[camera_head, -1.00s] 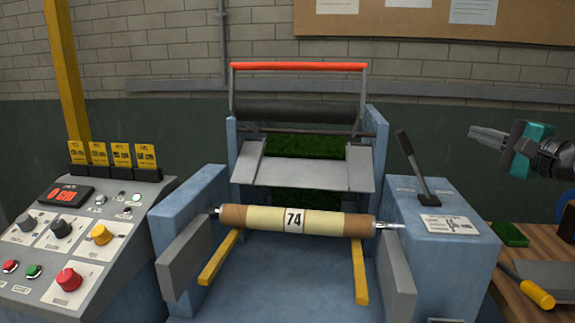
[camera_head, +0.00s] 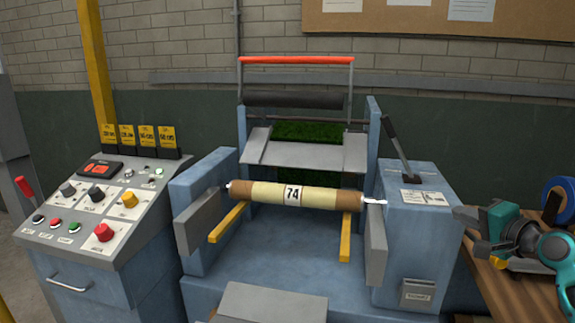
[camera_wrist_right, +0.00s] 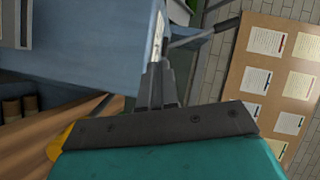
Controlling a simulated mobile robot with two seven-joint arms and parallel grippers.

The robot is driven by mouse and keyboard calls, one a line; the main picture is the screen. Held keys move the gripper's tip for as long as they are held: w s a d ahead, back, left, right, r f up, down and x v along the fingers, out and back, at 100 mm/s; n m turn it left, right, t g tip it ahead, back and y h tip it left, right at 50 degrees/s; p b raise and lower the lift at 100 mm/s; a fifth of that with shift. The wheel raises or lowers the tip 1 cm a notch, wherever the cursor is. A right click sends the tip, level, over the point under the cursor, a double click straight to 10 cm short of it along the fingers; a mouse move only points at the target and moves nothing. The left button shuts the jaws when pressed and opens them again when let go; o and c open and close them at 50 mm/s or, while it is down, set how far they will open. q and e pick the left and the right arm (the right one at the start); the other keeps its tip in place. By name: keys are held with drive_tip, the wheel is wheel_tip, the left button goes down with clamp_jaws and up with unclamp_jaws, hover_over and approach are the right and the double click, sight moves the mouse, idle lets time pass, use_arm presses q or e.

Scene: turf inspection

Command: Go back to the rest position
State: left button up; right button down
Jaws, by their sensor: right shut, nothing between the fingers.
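My right gripper (camera_head: 466,214) is at the right of the head view, in front of the machine's right-hand blue box and over the wooden table. Its fingers are together and hold nothing. In the right wrist view the closed fingers (camera_wrist_right: 156,85) point up past a blue surface of the machine. My left gripper is in neither current view. The roll marked 74 (camera_head: 292,195) lies across the front of the blue machine (camera_head: 285,240), apart from my right gripper.
A control panel (camera_head: 100,205) with knobs and buttons stands at the left. A dark lever (camera_head: 398,138) rises from the right-hand box. The wooden table (camera_head: 495,285) at the right holds a blue tape roll (camera_head: 557,199). A notice board (camera_wrist_right: 270,70) shows in the wrist view.

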drive_tip(key=s+a+f+n+g+h, duration=0.1)
drive_tip(key=s+a+f+n, duration=0.2)
drive_tip(key=f, duration=0.4)
drive_tip(key=s+a+f+n+g, duration=0.1)
drive_tip(key=s+a+f, duration=0.2)
drive_tip(key=s+f, duration=0.35)
drive_tip(key=s+a+f+n+g+h, duration=0.1)
drive_tip(key=s+a+f+n, duration=0.15)
drive_tip(key=f, duration=0.55)
drive_tip(key=s+a+f+n, duration=0.4)
drive_tip(key=s+a, duration=0.1)
drive_tip(key=s, duration=0.4)
drive_tip(key=s+a+f+n+g, duration=0.1)
drive_tip(key=s+a+f+n, duration=0.3)
drive_tip(key=s, duration=0.5)
drive_tip(key=shift+a+f, duration=0.7)
drive_tip(key=shift+a, duration=0.45)
